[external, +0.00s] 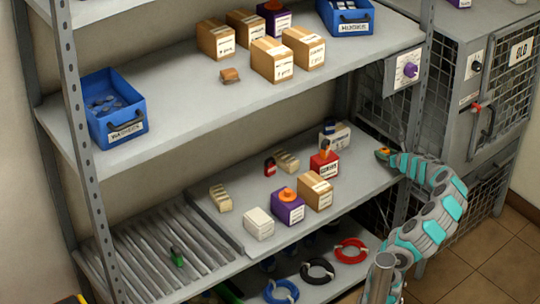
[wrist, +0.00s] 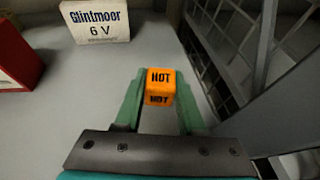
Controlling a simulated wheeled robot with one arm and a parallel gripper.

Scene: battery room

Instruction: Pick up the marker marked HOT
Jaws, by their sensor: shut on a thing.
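I cannot tell whether the marker still touches the shelf.
A white Glintmoor 6 V box (wrist: 95,20) and a red block (wrist: 15,58) stand to the left of the fingers. A shelf post and a wire-mesh cabinet (external: 495,90) are close on the right. Boxes (external: 315,191) and a purple battery (external: 287,208) stand further along the shelf.

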